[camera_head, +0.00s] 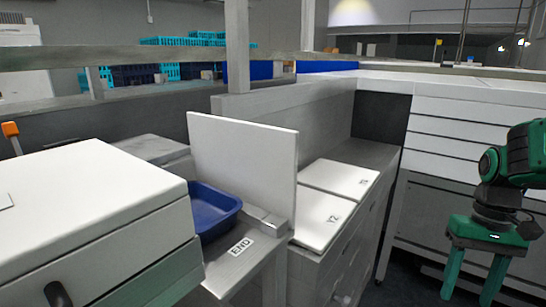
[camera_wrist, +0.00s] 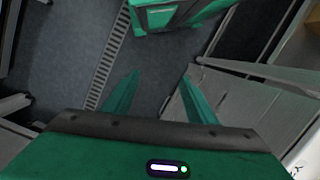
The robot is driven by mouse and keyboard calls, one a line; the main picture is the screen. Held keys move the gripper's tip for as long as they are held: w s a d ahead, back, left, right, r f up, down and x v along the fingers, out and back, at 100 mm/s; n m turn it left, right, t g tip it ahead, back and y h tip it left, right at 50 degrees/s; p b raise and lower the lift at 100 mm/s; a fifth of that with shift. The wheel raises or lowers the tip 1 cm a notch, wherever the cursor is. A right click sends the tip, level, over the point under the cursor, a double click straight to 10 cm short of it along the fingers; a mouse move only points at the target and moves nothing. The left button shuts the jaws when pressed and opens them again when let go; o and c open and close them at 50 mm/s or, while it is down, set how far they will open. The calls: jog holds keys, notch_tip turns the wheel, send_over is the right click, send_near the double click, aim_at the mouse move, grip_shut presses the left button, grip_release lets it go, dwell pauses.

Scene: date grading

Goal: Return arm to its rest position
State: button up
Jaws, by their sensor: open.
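My gripper (camera_head: 470,278) hangs at the right edge of the head view, green, with its two fingers pointing down and spread apart. It is open, and nothing shows between the fingers. In the wrist view, the two green fingers (camera_wrist: 160,90) stand wide apart over a dark floor. My green arm comes in from the right edge in the head view. The gripper is in front of the white drawer unit, apart from the bench.
A blue tray (camera_head: 214,207) sits beside the white machine (camera_head: 90,215) near the END label. An upright white panel (camera_head: 240,160) stands behind it. A floor grate (camera_wrist: 108,58) crosses the floor. Teal crates (camera_head: 185,41) stand behind.

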jog(key=s+d+m+t, duration=0.1)
jog(key=s+m+t, duration=0.1)
jog(key=s, duration=0.9)
jog(key=shift+s+d+m+h, duration=0.15)
jog(key=shift+d+m+h, duration=0.1)
jog(key=shift+m+h, duration=0.2)
jog(key=shift+w+f, duration=0.25)
jog(key=shift+w, duration=0.35)
